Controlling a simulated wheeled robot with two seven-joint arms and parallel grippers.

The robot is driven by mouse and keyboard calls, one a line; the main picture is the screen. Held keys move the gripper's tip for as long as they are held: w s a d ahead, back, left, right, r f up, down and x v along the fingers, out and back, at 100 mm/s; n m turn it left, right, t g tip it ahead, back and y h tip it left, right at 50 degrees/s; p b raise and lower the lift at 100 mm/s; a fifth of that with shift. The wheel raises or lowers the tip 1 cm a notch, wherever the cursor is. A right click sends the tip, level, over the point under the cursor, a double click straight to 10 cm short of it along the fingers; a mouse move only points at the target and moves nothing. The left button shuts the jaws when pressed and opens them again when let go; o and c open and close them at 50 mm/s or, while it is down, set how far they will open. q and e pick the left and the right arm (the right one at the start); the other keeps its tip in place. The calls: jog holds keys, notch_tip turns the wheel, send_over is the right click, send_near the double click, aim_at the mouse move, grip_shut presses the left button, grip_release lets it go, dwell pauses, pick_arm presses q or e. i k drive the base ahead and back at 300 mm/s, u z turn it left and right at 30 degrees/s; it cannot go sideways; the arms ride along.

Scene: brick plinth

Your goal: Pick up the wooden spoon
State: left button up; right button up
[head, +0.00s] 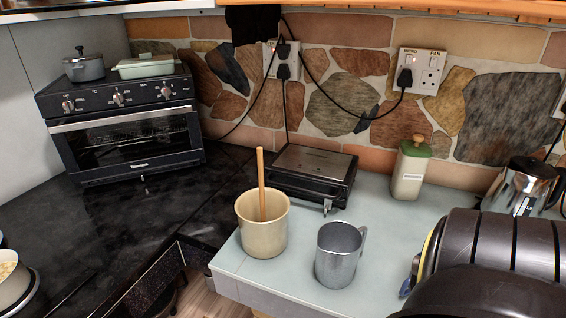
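The wooden spoon (261,180) stands nearly upright in a cream pot (263,236) in the middle of the head view. Its light brown handle rises well above the rim, and its lower end is hidden inside the pot. The pot stands on the pale grey-green counter (394,224), near its left front corner. Neither of my grippers can be seen. A dark, rounded part of my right arm fills the lower right corner.
A grey metal mug (340,254) stands close to the pot's right. A black, flat-topped appliance (314,172) sits behind the pot. A lidded jar (410,172) and a shiny kettle (520,187) stand further right. A toaster oven (124,130) stands on the dark counter at left.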

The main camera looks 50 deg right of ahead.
aim_at(259, 150)
jog(key=z, duration=1.3)
